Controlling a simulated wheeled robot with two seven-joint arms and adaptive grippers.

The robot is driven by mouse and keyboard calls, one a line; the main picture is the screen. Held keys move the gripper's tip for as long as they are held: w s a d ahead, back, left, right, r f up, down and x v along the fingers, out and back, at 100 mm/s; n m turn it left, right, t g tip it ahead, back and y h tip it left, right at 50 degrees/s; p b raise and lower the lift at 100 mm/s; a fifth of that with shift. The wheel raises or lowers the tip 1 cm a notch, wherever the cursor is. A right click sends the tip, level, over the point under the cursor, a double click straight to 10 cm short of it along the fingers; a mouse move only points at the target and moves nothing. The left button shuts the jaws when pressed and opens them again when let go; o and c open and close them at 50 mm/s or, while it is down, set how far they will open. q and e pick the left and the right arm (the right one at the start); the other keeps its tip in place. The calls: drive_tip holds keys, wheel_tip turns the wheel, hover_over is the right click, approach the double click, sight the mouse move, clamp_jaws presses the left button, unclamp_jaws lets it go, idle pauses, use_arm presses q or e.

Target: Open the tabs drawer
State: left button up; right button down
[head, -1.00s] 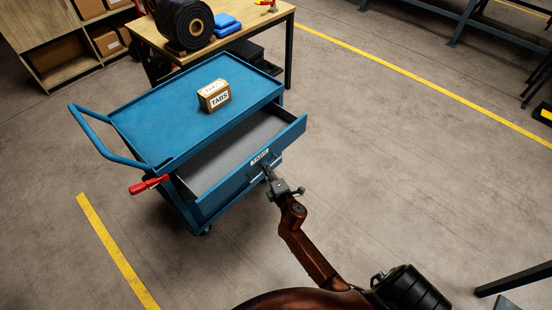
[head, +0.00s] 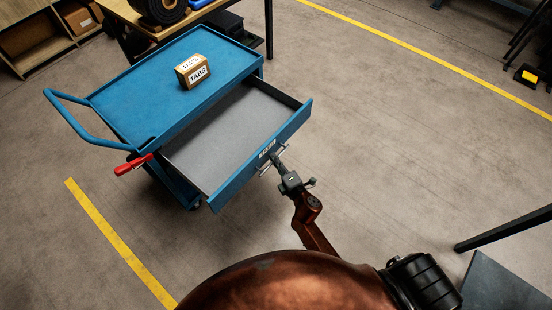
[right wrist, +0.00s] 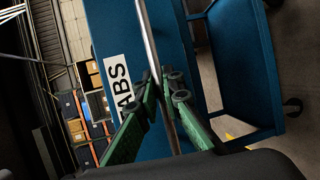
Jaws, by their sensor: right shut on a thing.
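The tabs drawer (head: 225,130) of the blue cart (head: 130,95) stands pulled well out, and its grey inside looks empty. Its front carries a white label, which reads "ABS" in the right wrist view (right wrist: 120,80), and a metal bar handle (right wrist: 150,40). My right gripper (head: 277,160) is at the handle. In the right wrist view its green fingers (right wrist: 165,98) are shut around the bar. A cardboard box marked TABS (head: 193,72) sits on the cart top. My left gripper is not in view.
A red-handled tool (head: 133,164) sticks out at the cart's left side, below the push handle (head: 75,115). A wooden table (head: 140,20) with a black roll stands behind. Floor to the right is clear up to a yellow line (head: 420,65). A dark table edge (head: 505,228) is at lower right.

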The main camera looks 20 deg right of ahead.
drive_tip(key=c, duration=2.3)
unclamp_jaws()
drive_tip(key=s, duration=0.4)
drive_tip(key=s+r, duration=0.1)
drive_tip(key=s, duration=0.3)
drive_tip(key=s+d+r, duration=0.1)
drive_tip(key=s, duration=0.3)
